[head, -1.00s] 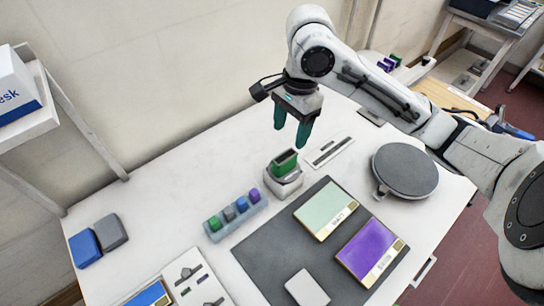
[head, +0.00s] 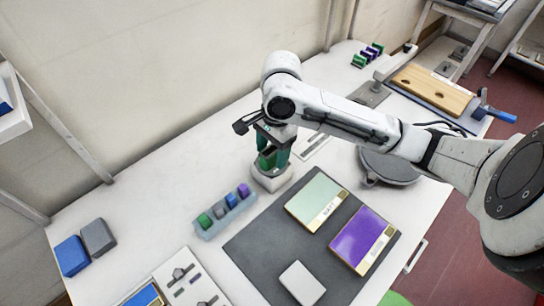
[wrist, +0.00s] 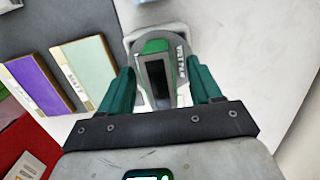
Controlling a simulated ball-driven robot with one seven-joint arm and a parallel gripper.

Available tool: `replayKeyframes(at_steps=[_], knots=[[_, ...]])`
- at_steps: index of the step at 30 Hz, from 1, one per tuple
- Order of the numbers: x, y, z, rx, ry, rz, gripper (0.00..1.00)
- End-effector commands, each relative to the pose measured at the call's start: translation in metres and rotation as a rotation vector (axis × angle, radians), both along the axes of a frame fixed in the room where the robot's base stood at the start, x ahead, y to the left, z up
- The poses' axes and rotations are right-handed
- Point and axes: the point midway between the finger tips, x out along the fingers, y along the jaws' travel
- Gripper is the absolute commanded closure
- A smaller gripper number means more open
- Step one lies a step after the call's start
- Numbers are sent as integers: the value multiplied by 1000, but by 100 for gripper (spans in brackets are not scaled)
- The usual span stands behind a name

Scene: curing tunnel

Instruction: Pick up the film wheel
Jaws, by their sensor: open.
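The film wheel, a green and grey piece with a dark slot and lettering on its rim, stands in a small white holder (head: 272,181) on the bench. In the wrist view the film wheel (wrist: 156,46) lies between and just beyond the two green fingers. My gripper (head: 272,163) is open and lowered over it, one finger on each side. In the wrist view small gaps show between my gripper (wrist: 159,78) and the wheel's sides. In the head view the fingers hide much of the wheel.
A dark mat (head: 262,250) with a pale green panel (head: 315,198) and a purple panel (head: 360,238) lies in front. A rack of coloured blocks (head: 208,229) stands left of the holder. A round grey plate (head: 390,168) is to the right. The bench's back left is clear.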

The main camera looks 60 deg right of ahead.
Motion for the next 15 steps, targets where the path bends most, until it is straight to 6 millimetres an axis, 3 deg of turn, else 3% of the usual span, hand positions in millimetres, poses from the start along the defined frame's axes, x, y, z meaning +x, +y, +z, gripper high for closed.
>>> replayKeyframes(at_steps=[4, 15], knots=[[0, 0, 0, 0, 0, 0, 37], [0, 0, 1, 0, -1, 0, 73]])
